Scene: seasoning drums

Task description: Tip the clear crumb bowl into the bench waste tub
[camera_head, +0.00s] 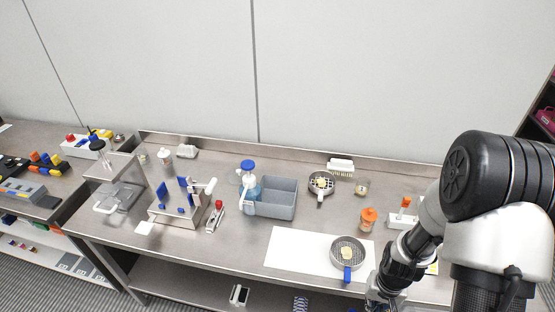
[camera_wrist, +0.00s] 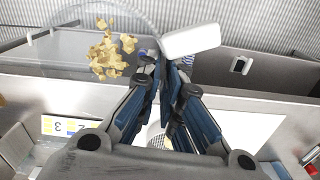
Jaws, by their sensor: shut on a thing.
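The clear crumb bowl shows in the wrist view as a faint transparent rim (camera_wrist: 150,22) around tan crumbs (camera_wrist: 108,50). A white handle-like piece (camera_wrist: 192,40) lies beside it at the fingertips. My gripper (camera_wrist: 165,65) is shut on the bowl at this side, with the crumbs to the left of the fingers. In the head view my gripper (camera_head: 376,300) is at the bottom edge, right of the white mat, and the bowl cannot be made out. The grey tub (camera_head: 283,211), seemingly the waste tub, stands mid-bench, well left of my gripper.
A round sieve with a blue handle (camera_head: 347,267) lies on the white mat (camera_head: 290,250). An orange-topped shaker (camera_head: 367,219), another strainer (camera_head: 311,190) and a blue-capped bottle (camera_head: 248,180) stand nearby. A metal rack (camera_head: 178,213) and red-topped tool (camera_head: 215,215) are left of the tub.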

